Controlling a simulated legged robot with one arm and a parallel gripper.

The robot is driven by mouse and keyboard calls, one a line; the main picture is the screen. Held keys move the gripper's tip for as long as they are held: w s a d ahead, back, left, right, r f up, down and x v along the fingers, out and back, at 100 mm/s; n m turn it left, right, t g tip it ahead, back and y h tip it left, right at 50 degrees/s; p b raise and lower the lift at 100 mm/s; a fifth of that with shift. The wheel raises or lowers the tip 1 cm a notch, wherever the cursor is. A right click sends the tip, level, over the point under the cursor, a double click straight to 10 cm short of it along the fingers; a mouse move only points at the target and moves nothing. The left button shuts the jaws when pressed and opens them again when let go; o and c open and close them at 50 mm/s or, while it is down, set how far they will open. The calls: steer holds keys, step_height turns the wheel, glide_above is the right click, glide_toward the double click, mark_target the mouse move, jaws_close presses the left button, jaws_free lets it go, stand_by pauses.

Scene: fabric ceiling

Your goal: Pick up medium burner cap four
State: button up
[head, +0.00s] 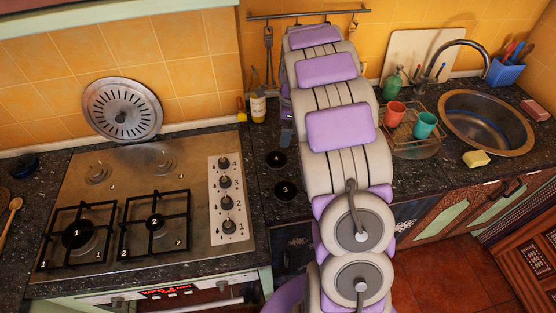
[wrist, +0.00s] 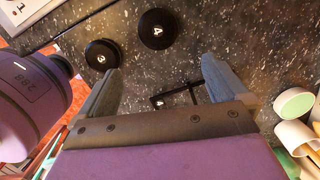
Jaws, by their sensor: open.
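Medium burner cap four (head: 277,158) is a small black disc marked 4. It lies on the dark speckled counter between the stove and my arm. In the wrist view the cap (wrist: 158,29) lies beyond the fingertips, near the top edge and roughly centred between the fingers. My gripper (wrist: 160,67) is open, with two grey-blue fingers spread wide over the counter and nothing held. A black disc marked 3 (wrist: 102,54) is close beside cap four, near the left fingertip; it also shows in the head view (head: 285,189).
A black bar piece marked 4 (wrist: 175,98) lies between the fingers. The stove (head: 190,256) with grates (head: 155,222) is at left. A bottle (head: 258,106) stands behind the caps. Cups (head: 425,125) and the sink (head: 487,122) are right of my arm.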

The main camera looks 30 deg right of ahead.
steer(key=b, duration=0.2)
glide_above(276, 158)
steer(key=f, duration=0.5)
steer(key=d+f, duration=0.1)
steer(key=f, duration=0.2)
steer(key=shift+s, duration=0.35)
steer(key=shift+d+f, duration=0.25)
steer(key=shift+f, duration=0.55)
steer(key=f, duration=0.1)
steer(key=a+f+b, duration=0.1)
steer(key=f, duration=0.2)
steer(key=shift+w+a, duration=0.15)
steer(key=shift+w, duration=0.15)
steer(key=shift+d, duration=0.2)
steer(key=c, duration=0.5)
steer(key=shift+a, duration=0.1)
steer(key=c, duration=0.5)
steer(key=shift+o, duration=0.2)
steer(key=shift+r, duration=0.25)
